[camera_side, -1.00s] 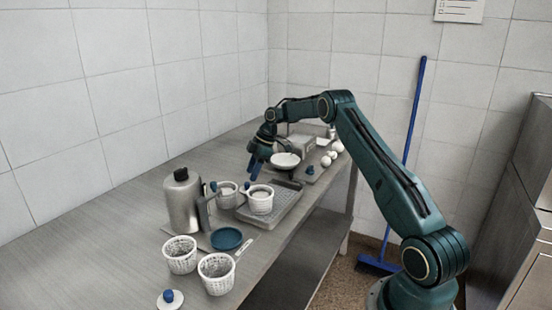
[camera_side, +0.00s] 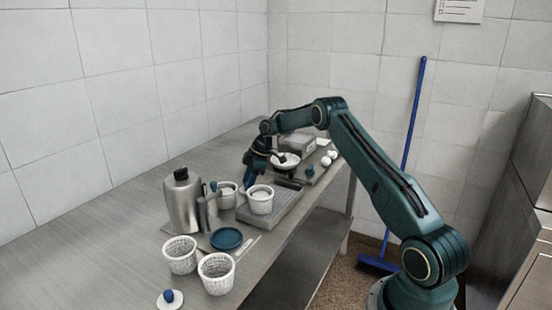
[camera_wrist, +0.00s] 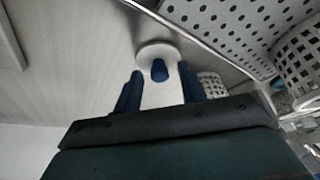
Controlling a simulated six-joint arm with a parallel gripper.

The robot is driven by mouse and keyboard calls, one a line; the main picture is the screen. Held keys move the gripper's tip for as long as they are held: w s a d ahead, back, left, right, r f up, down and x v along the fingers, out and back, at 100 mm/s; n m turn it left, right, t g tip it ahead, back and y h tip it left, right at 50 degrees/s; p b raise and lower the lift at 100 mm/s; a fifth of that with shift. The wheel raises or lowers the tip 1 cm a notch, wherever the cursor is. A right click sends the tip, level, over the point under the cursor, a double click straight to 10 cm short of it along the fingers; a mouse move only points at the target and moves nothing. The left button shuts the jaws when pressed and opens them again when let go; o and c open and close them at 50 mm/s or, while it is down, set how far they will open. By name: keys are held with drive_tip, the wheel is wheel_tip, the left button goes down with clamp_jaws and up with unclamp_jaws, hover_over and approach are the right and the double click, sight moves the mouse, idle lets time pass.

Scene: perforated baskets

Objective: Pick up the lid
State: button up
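In the wrist view a white round lid (camera_wrist: 150,50) with a blue knob lies on the grey counter beside a perforated tray. My gripper (camera_wrist: 160,82) is open, with its two blue fingers apart on either side of the knob in the picture. They look empty, and I cannot tell the remaining distance to the lid. In the side view my gripper (camera_side: 248,182) points down over the counter behind the tray. Another white lid with a blue knob (camera_side: 170,299) lies at the front left. A blue knob (camera_side: 214,186) also shows beside the bottle, its lid mostly hidden.
A perforated tray (camera_side: 284,212) carries a white basket (camera_side: 260,203). More baskets (camera_side: 180,258) (camera_side: 216,275) stand in front. A metal bottle (camera_side: 182,205) and a blue dish (camera_side: 226,239) are near. A white bowl (camera_side: 286,163) sits behind. The left counter is clear.

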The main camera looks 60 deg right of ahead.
clamp_jaws()
wheel_tip(320, 180, up, 10)
idle(0.8)
idle(0.5)
drive_tip(key=s+a+r+n+g+y, duration=0.1)
drive_tip(key=s+a+r+n+g, duration=0.1)
drive_tip(key=s+a+r+n, duration=0.4)
drive_tip(key=s+a+r, duration=0.1)
drive_tip(key=s+a, duration=0.2)
drive_tip(key=s, duration=0.2)
drive_tip(key=shift+s+a+r, duration=0.35)
drive_tip(key=shift+s, duration=0.05)
